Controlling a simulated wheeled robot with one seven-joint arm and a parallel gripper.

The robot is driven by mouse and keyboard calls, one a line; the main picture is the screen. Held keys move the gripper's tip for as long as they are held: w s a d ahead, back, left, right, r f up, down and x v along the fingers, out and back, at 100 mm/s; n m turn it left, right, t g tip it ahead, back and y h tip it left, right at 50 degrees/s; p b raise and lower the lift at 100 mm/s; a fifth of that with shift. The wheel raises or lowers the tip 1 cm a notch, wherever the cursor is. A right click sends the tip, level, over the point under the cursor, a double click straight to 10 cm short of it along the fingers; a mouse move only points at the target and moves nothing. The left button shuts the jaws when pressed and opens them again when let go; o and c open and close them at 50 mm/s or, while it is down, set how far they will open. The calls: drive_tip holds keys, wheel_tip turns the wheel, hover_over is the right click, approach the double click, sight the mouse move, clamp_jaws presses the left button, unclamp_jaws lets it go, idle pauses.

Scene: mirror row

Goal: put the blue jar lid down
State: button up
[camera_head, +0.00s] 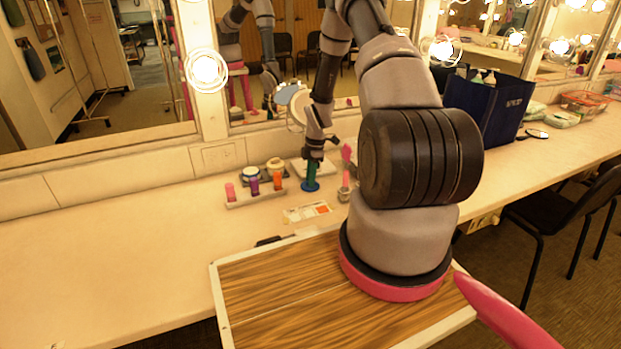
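My gripper (313,165) points down over the counter, behind the wood-topped board. A blue round piece (310,187), which looks like the blue jar lid, is right at its tip, lying flat. A green part shows between the dark gripper body and the blue piece. The fingers look close together on the lid, but they are small here. I cannot tell whether the lid touches the counter (120,240).
Left of my gripper is a tray (238,202) with pink, purple and orange small bottles. Two small jars (250,174) stand behind it. A pink brush (346,165) stands close on the right. A card (308,211) lies in front. The counter's left is clear.

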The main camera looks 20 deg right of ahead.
drive_tip(key=o, duration=0.4)
drive_tip(key=shift+c, duration=0.2)
drive_tip(key=shift+r, duration=0.1)
drive_tip(key=s+a+r+m+t, duration=0.1)
drive_tip(key=s+a+r+m, duration=0.15)
drive_tip(key=r, duration=1.05)
drive_tip(key=s+a+r+m+t+h, duration=0.1)
drive_tip(key=s+r+m, duration=0.25)
drive_tip(key=r, duration=0.85)
drive_tip(key=s+a+r+m+t, duration=0.15)
drive_tip(key=r+m, duration=0.25)
drive_tip(key=r, duration=0.9)
drive_tip(key=s+a+r+m+t, duration=0.2)
drive_tip(key=s+r+m, duration=0.4)
drive_tip(key=s, duration=0.4)
drive_tip(key=s+a+r+m+t+y, duration=0.1)
drive_tip(key=s+a+r+m, duration=0.4)
drive_tip(key=s, duration=0.5)
drive_tip(key=shift+r+m+t+y, duration=0.35)
drive_tip(key=shift+r+m, duration=0.25)
drive_tip(key=shift+r, duration=0.35)
